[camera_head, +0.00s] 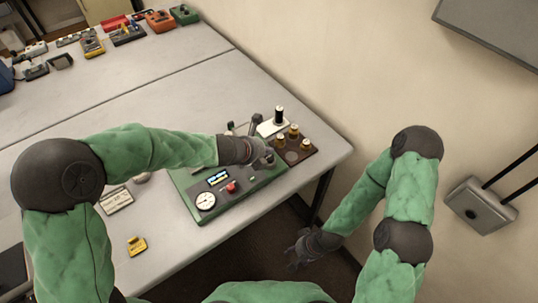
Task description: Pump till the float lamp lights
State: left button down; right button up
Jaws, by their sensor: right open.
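A green panel (240,203) lies on the table's near right part. On it are a round white gauge (205,201), a small lit blue-and-yellow display (218,178) and a red button (232,187). My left gripper (266,157) is over the panel's upper right part, by dark upright parts (256,121). Its fingers are too small and dark to tell whether they are open or touch anything, and the arm hides part of the panel. My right gripper (296,255) is open and empty, below and off the table's front edge. I cannot pick out a float lamp.
Beside the panel stand a brown block (312,152) with brass-topped posts and a black-topped post (279,114) on a white base. A yellow item (137,246) and a labelled card (116,200) lie left. Several devices line the far table. A wall is right.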

aim_at(267, 158)
pick_arm(q)
notch_tip(267, 158, up, 5)
jog(key=p, duration=0.5)
jog(key=shift+r, duration=0.1)
dwell(0.3)
dwell(1.1)
